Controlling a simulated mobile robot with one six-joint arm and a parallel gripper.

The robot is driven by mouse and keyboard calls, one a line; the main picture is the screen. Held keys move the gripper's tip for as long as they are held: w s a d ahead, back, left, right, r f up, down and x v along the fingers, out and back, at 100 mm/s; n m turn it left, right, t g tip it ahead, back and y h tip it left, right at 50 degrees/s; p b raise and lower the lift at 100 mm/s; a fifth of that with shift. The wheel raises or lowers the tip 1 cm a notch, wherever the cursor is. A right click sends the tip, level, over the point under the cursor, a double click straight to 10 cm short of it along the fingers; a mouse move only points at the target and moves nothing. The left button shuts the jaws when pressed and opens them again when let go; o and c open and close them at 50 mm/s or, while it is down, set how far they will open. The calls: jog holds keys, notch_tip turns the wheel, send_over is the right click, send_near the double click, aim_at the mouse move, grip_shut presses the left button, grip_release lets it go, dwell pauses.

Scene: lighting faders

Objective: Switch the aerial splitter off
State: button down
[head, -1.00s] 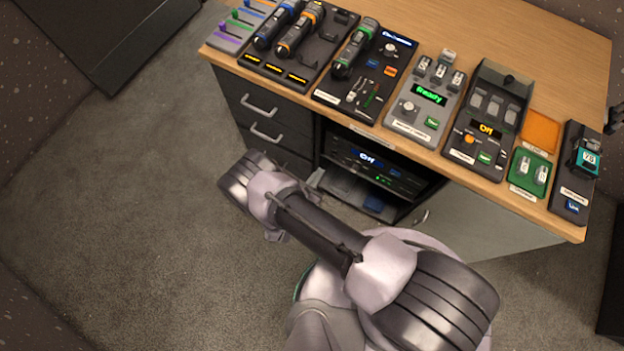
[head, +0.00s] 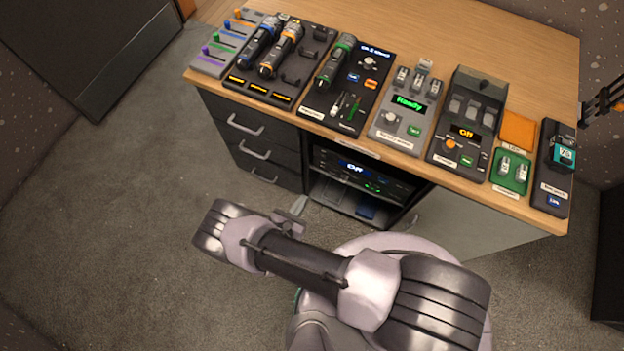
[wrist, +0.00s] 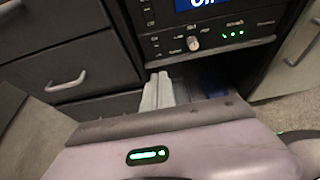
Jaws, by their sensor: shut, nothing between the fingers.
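I cannot read a label that names the aerial splitter. My gripper (head: 298,206) is shut and empty, in front of and below the unit, apart from it. Its pale fingers show in the wrist view (wrist: 159,91).
The wooden desk top (head: 465,40) carries a row of devices, including a charger with handheld units (head: 278,58), a grey box reading "Ready" (head: 405,110) and a dark box reading "Off" (head: 466,125). Grey drawers (head: 245,140) stand left of the bay. The carpet (head: 130,210) is clear.

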jog(key=shift+w, duration=0.1)
jog(key=b, duration=0.5)
send_near(322, 167)
jog(key=w+d+f, duration=0.2)
jog(key=w+f, duration=0.2)
jog(key=shift+w, duration=0.75)
